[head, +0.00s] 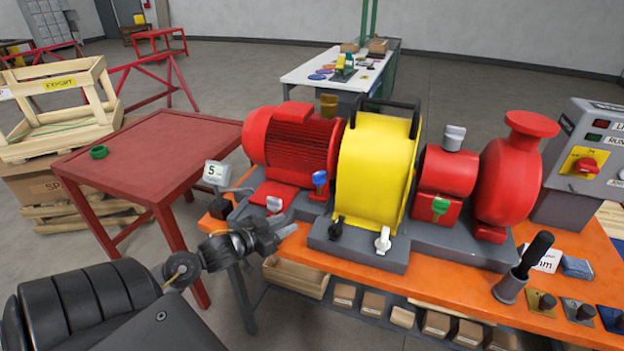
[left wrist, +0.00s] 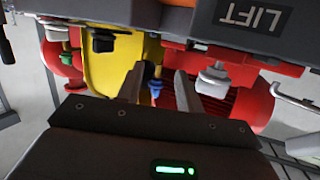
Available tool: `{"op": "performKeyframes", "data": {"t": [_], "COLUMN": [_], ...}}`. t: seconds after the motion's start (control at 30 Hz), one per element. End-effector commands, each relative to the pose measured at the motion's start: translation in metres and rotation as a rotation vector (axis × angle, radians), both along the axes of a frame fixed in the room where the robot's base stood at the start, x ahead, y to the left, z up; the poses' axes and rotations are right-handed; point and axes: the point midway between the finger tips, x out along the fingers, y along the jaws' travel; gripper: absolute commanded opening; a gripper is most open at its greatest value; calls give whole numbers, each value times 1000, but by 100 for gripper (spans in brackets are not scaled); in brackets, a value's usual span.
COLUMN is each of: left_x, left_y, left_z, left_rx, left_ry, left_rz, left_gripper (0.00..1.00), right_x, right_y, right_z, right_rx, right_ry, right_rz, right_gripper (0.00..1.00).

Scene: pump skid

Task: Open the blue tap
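The blue tap (head: 319,179) stands upright on the front of the pump skid, between the red motor (head: 290,140) and the yellow guard (head: 375,160). My left gripper (head: 287,231) is in front of the skid, lower and left of the blue tap and apart from it. The blue tap (left wrist: 153,72) also shows in the left wrist view, between the two spread fingers of my left gripper (left wrist: 158,84) but beyond them. These fingers are open and empty. My right gripper is in neither view.
A grey-white tap (head: 274,204), a black tap (head: 336,227), a white tap (head: 383,241) and a green tap (head: 440,206) sit nearby on the skid. A black-handled tool in a holder (head: 510,287) stands on the orange bench. A red table (head: 150,150) is at left.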

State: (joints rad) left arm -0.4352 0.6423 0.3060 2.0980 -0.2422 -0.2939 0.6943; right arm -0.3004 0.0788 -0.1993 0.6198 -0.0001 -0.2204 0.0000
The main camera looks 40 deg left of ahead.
Motion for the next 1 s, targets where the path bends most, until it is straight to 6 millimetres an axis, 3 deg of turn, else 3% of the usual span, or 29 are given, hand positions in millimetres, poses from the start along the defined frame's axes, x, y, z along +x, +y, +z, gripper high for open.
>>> {"op": "performKeyframes", "data": {"t": [0.1,0.3,0.67,1.0], "left_x": [13,23,36,92], "left_y": [17,31,29,13], "left_z": [34,76,85,86], "left_rx": [-30,-81,-94,-94], "left_ry": [-93,-191,-209,-210], "left_rz": [-70,-175,-194,-192], "left_gripper": [36,36,36,36], "right_x": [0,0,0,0], "right_y": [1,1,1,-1], "right_z": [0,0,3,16], "right_rx": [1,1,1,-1], "right_ry": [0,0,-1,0], "right_rz": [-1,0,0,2], "right_gripper": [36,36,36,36]}}
